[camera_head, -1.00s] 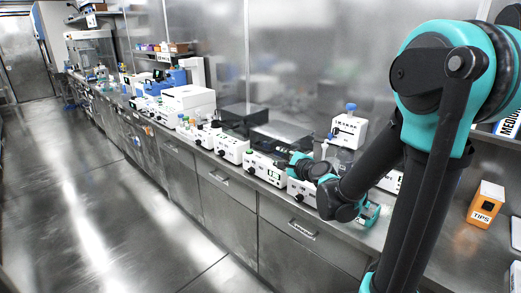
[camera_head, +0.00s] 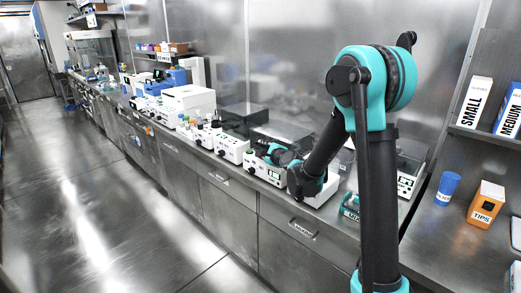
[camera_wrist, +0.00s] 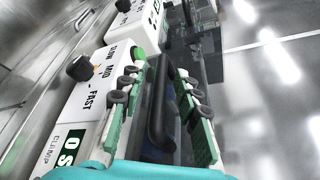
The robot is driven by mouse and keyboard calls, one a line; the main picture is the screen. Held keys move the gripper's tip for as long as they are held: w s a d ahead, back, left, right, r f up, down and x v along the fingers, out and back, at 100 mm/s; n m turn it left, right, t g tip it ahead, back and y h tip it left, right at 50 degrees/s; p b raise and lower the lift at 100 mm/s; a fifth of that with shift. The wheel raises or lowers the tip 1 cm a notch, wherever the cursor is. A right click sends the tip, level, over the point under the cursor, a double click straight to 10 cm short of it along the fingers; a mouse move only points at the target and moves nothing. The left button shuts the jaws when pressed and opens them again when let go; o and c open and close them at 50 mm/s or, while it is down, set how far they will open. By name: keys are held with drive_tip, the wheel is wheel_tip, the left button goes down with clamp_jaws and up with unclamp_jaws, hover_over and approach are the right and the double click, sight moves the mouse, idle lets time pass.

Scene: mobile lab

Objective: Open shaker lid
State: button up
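In the wrist view, a white shaker front (camera_wrist: 98,80) with a SLOW-MID-FAST scale and a dark knob shows at the left. A dark bar handle (camera_wrist: 158,110) lies lengthwise between the fingers of my gripper (camera_wrist: 157,65), and a dark see-through lid (camera_wrist: 205,65) shows to the right. The green fingers with dark pads stand apart, one on each side of the handle, with gaps still visible. In the head view, my gripper is mostly hidden by my arm, close to the white shaker (camera_head: 262,172) and the dark lid (camera_head: 277,137).
More white instruments (camera_head: 230,148) stand in a row to the left along the bench. A blue cup (camera_head: 447,188) and an orange TIPS box (camera_head: 485,204) stand on the right bench. A steel wall (camera_head: 300,60) rises behind.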

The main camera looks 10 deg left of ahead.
drive_tip(key=shift+w+a, duration=0.15)
drive_tip(key=shift+w, duration=0.05)
clamp_jaws()
idle(0.4)
